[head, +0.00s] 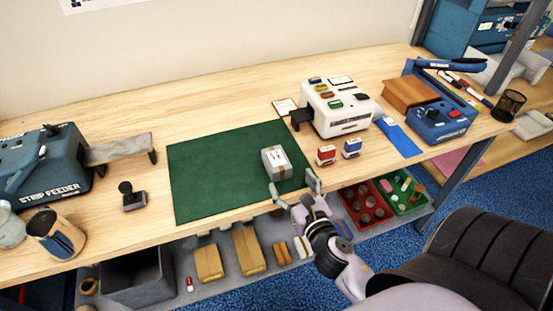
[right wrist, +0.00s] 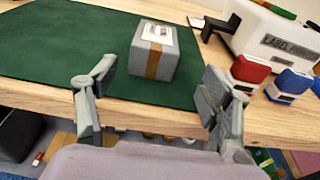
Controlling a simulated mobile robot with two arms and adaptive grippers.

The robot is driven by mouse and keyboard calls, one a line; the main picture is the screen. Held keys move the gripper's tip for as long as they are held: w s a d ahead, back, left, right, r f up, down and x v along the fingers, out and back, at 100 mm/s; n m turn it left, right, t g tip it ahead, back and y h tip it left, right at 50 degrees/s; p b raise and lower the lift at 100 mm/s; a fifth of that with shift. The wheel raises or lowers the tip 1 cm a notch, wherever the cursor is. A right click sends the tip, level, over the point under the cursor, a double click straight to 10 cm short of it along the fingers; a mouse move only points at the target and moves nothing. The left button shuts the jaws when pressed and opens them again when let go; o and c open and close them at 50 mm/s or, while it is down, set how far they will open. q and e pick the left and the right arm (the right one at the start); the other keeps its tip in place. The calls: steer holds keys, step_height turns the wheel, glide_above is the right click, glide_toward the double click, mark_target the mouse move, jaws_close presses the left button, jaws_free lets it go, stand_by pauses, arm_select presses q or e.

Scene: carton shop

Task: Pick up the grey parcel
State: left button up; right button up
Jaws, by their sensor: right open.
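The grey parcel (head: 276,163) is a small box with a brown tape band and a white label on top. It rests on the green mat (head: 205,172), close to the mat's front right part. In the right wrist view the parcel (right wrist: 153,53) lies ahead of the fingers, apart from them. My right gripper (head: 295,188) is open and empty at the table's front edge, just in front of the parcel; its two fingers also show in the right wrist view (right wrist: 150,105), spread wider than the parcel. My left gripper is not in view.
Right of the parcel stand a red stamp (head: 326,156), a blue stamp (head: 351,149) and a white label machine (head: 338,110). A strip feeder (head: 45,165) and a black-handled stamp (head: 132,196) stand left. Below the table edge are a grey bin (head: 137,277) and cartons. The mat's left part is clear.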

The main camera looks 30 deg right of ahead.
mark_target(278, 164)
steer(key=x, duration=0.3)
steer(key=shift+w, duration=0.1)
steer(key=x, duration=0.1)
steer(key=p+x, duration=0.1)
steer(key=x, duration=0.2)
steer(key=shift+w+a+p, duration=0.3)
steer(key=shift+w+p, duration=0.05)
steer(key=shift+w, duration=0.1)
steer(key=shift+w+d+f, duration=0.1)
steer(key=shift+w, duration=0.2)
steer(key=shift+c, duration=0.2)
steer(key=shift+s, duration=0.1)
steer(key=shift+c, duration=0.6)
steer(key=c, duration=1.2)
steer(key=shift+c, duration=0.3)
steer(key=shift+r, duration=0.2)
